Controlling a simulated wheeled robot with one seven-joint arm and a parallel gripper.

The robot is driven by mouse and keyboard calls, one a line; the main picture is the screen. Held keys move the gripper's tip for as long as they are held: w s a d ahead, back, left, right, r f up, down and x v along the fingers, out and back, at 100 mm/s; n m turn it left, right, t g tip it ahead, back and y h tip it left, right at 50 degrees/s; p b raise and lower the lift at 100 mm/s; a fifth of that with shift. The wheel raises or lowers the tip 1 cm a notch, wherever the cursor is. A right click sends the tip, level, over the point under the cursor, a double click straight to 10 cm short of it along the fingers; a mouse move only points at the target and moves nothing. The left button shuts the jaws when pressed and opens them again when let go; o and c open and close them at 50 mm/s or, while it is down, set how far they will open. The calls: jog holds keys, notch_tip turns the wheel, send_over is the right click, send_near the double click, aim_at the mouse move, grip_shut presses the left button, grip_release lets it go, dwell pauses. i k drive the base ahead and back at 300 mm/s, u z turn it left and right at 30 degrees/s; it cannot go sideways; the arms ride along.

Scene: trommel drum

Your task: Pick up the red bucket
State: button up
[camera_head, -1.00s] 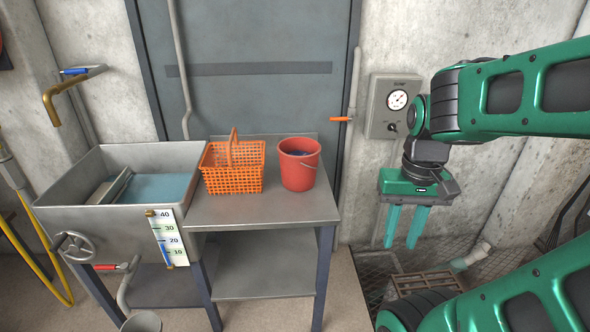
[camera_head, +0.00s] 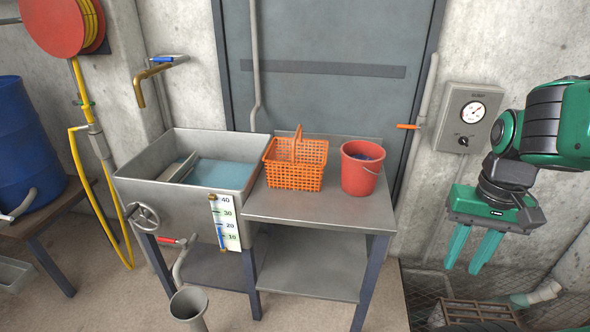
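The red bucket (camera_head: 360,172) stands upright on the right part of a grey metal table (camera_head: 318,209). Its thin wire handle hangs down on its front right side, and something blue shows inside it. My gripper (camera_head: 471,269) hangs to the right of the table, with its two teal fingers pointing down and apart. It is open and empty, well clear of the bucket.
An orange basket (camera_head: 292,178) stands just left of the bucket. A metal sink (camera_head: 150,197) with water adjoins the table's left side.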

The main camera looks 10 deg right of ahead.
aim_at(360, 169)
jog(key=u, duration=1.5)
jog(key=k, duration=0.9)
jog(key=z, duration=1.15)
jog(key=i, duration=1.05)
jog(key=u, duration=0.05)
